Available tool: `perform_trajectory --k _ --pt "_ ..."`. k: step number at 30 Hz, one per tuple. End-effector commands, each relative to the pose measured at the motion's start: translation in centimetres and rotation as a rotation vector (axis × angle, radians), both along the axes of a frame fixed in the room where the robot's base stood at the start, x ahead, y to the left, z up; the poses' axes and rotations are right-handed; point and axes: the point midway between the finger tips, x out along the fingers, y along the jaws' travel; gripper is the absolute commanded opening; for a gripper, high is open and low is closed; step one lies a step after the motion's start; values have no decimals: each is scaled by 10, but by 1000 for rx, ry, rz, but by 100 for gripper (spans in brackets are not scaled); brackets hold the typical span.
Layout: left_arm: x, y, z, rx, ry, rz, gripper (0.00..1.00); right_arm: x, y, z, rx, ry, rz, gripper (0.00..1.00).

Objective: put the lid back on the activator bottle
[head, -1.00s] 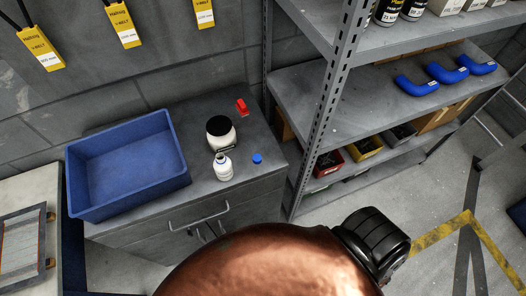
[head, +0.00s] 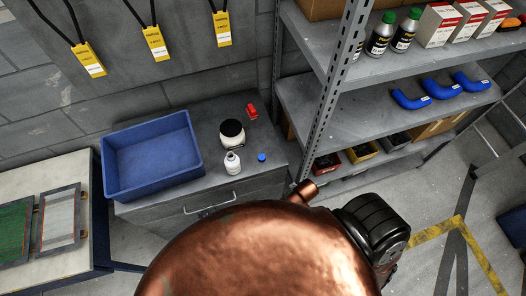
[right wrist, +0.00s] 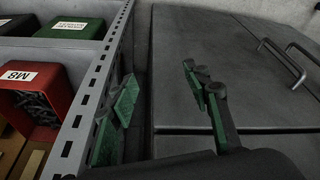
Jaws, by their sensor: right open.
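A small white bottle (head: 232,163) stands upright on the grey cabinet top (head: 185,112), its narrow top pale, with no blue lid on it. A small blue lid (head: 262,157) lies on the cabinet top to the right of the bottle, apart from it. My right gripper (right wrist: 160,85) shows in the right wrist view with green-padded fingers spread apart and nothing between them. It is in front of the grey cabinet front, beside a perforated shelf post. The head view does not show its fingers; my copper-coloured arm fills the bottom. My left gripper is not in view.
A black-lidded white jar (head: 232,134) stands just behind the bottle. A blue crate (head: 150,190) is to the left, and a red object (head: 251,112) lies behind. A metal shelf post (head: 325,110) rises at the right. The right wrist view shows a red bin (right wrist: 40,95).

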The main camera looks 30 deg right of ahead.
Motion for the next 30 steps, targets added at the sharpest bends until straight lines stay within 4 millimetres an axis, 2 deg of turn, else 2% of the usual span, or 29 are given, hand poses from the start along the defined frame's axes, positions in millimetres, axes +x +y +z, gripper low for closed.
perform_trajectory --k 1,3,6,13,16,24,30 --pt "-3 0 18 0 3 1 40 7 3 46 3 -20 8 44" --pt "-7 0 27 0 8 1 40 12 6 85 6 -34 18 44" --pt "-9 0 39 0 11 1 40 15 10 134 8 -51 33 44" --pt "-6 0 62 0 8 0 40 16 20 227 11 -87 75 44" --pt "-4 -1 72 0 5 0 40 28 34 266 21 -119 159 44" --pt "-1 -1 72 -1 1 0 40 71 79 283 56 -158 436 44" --pt "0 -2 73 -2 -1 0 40 98 102 292 63 -151 670 44"
